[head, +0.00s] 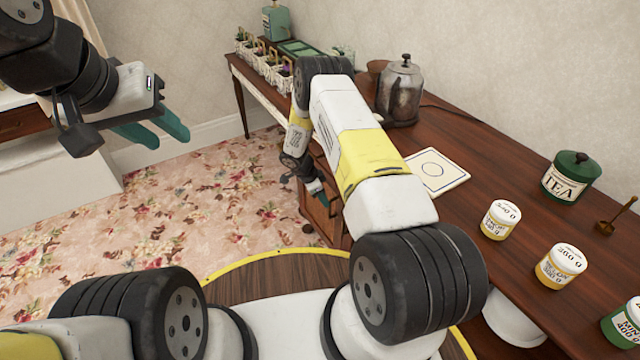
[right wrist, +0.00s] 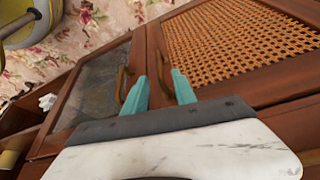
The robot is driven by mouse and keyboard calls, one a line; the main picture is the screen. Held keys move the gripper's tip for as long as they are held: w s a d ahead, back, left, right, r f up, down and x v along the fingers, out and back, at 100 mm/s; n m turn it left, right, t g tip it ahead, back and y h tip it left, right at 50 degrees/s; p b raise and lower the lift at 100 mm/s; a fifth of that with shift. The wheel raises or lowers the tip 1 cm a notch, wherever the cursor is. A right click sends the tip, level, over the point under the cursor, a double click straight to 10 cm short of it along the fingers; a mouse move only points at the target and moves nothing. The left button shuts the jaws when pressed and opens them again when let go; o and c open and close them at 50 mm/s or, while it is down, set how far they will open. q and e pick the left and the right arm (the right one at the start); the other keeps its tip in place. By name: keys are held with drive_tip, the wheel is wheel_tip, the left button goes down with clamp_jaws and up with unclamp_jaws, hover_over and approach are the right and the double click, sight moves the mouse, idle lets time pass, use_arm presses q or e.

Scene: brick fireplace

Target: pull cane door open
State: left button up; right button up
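The cane door (right wrist: 240,48), a woven panel in a brown wood frame, fills the upper right of the right wrist view. Its curved brass-coloured handle (right wrist: 163,73) stands near the frame edge, between my right gripper's teal fingertips (right wrist: 160,80). The fingers are apart, and I see no grip on the handle. In the head view, my right gripper (head: 319,192) is low beside the cabinet front, partly hidden by my own arm. My left gripper (head: 160,128) is open and empty above the floor at the left, away from the cabinet.
A dark-panelled door (right wrist: 92,88) with its own handle (right wrist: 122,84) adjoins the cane door. The wooden counter (head: 500,165) holds a kettle (head: 400,90), a tea tin (head: 570,177), small jars and a white card (head: 437,170). Flowered carpet (head: 190,205) lies clear at the left.

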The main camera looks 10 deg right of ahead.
hover_over(329, 218)
drive_tip(key=f, duration=0.6)
drive_tip(key=shift+w+f, duration=0.3)
drive_tip(key=shift+c, duration=0.4)
clamp_jaws()
idle(0.6)
